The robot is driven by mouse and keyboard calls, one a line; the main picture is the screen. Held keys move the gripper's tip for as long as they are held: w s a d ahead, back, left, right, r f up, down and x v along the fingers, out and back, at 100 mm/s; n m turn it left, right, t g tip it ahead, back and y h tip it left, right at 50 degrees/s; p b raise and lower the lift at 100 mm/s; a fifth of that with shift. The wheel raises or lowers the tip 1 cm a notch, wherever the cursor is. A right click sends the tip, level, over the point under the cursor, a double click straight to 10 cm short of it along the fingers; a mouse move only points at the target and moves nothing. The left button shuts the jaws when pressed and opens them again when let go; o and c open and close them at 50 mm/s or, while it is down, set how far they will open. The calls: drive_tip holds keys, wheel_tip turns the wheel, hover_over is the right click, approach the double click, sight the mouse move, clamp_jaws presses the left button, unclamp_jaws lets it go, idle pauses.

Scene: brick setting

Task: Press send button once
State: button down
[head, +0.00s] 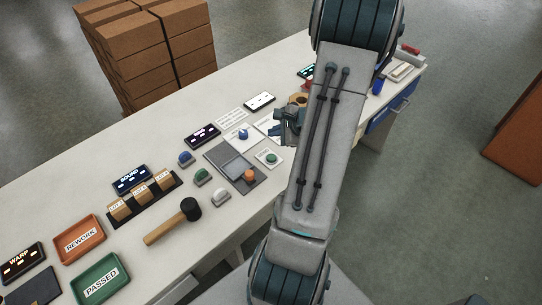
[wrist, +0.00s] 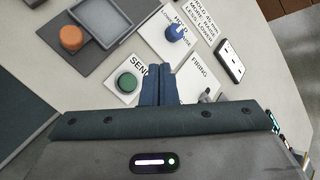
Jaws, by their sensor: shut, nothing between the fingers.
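The send button is a green round button (wrist: 127,83) on a white plate, with the lettering "SEND" beside it in the wrist view. In the head view the green button (head: 271,158) sits near the table's front edge, left of my arm. My gripper (wrist: 158,72) is shut and empty. Its fingertips are just right of the green button in the wrist view and appear apart from it. In the head view my gripper (head: 284,128) is partly hidden by my arm, above and right of the button. Height above the table is hard to tell.
An orange button (head: 250,174) on a grey panel with a tray is left of the green one. A blue knob (wrist: 174,33) and a "FIRING" plate (wrist: 196,76) lie nearby. A mallet (head: 175,222) and labelled trays (head: 100,280) are further left.

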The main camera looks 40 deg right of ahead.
drive_tip(key=b, duration=0.5)
hover_over(274, 158)
wheel_tip(274, 158, down, 8)
drive_tip(key=shift+r, duration=0.15)
drive_tip(key=shift+f+b, duration=0.55)
drive_tip(key=shift+b, duration=0.25)
drive_tip(key=shift+f, duration=0.1)
idle(1.3)
drive_tip(key=shift+f+b, duration=0.3)
drive_tip(key=shift+b, duration=0.4)
drive_tip(key=shift+f+b, duration=0.45)
drive_tip(key=shift+b, duration=0.15)
idle(0.4)
drive_tip(key=shift+r, duration=0.1)
drive_tip(key=shift+r+p, duration=0.5)
drive_tip(key=shift+r, duration=0.3)
